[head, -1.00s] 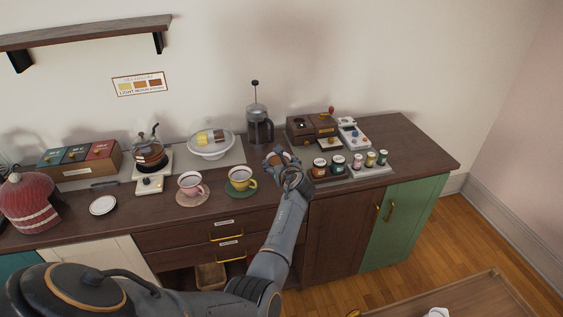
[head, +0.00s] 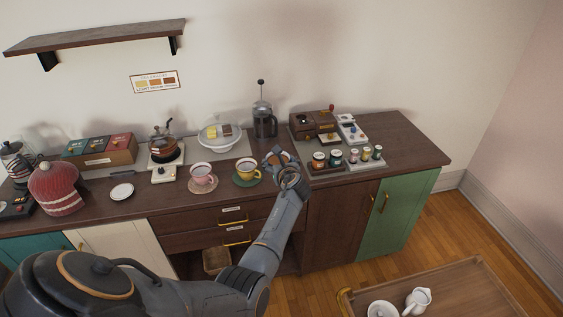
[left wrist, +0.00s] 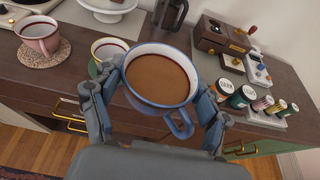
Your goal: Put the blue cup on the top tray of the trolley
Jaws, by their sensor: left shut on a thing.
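The blue cup (left wrist: 158,78) is full of brown liquid, with a pale rim and a blue handle toward the camera in the left wrist view. My left gripper (head: 280,163) is shut on it, with a finger on each side of the cup. In the head view the gripper is over the counter's front part and mostly hides the cup. The trolley (head: 460,291) is at the lower right of the head view; its wooden top tray carries a white jug (head: 418,300) and a white cup (head: 382,310). My right gripper is not in view.
A yellow cup (head: 247,172) and a pink cup (head: 202,180) stand on coasters left of the gripper. Small jars (head: 335,158) stand right of it, and a French press (head: 264,122) behind. The trolley tray's right part looks clear.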

